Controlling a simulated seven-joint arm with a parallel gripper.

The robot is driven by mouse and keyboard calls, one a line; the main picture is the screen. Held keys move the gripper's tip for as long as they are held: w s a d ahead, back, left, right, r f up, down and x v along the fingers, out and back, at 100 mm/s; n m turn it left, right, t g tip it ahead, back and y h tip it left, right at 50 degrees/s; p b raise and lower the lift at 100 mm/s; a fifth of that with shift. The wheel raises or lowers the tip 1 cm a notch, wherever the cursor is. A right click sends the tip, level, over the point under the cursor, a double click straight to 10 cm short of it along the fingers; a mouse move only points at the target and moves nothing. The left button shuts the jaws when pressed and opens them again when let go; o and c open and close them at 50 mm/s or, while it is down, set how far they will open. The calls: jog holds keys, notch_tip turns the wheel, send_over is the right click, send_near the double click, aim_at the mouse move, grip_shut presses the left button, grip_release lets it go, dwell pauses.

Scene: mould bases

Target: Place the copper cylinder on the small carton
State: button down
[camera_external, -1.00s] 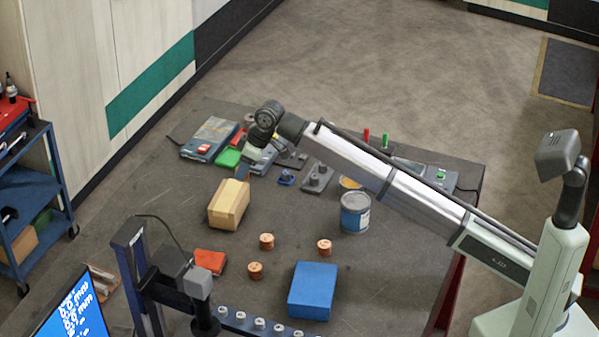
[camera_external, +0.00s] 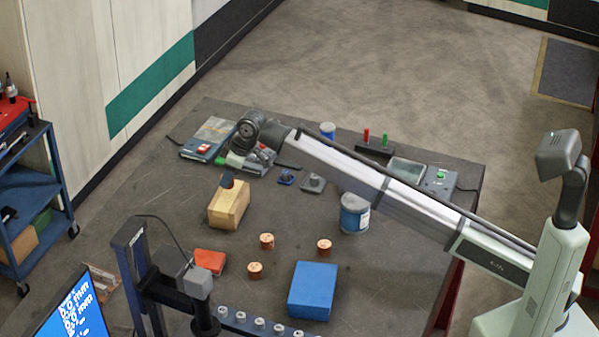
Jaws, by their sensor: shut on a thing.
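The small carton (camera_external: 229,208), a tan box, stands on the table left of centre. My gripper (camera_external: 228,181) points down at the carton's back top edge. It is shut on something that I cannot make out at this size. I cannot tell whether it touches the carton. Three short copper cylinders stand upright on the table, apart from my gripper: one right of the carton (camera_external: 267,241), one nearer the front (camera_external: 255,270) and one further right (camera_external: 324,247).
A blue box (camera_external: 313,290) and a red block (camera_external: 210,261) lie towards the front. A blue-and-white can (camera_external: 354,213) stands right of the carton, under my arm. Devices and small parts line the back. A dark stand (camera_external: 135,262) rises at the front left.

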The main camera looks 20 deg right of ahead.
jog(key=shift+f, duration=1.65)
jog(key=shift+f, duration=0.1)
jog(key=c, duration=0.6)
grip_release()
jog(key=v, duration=1.2)
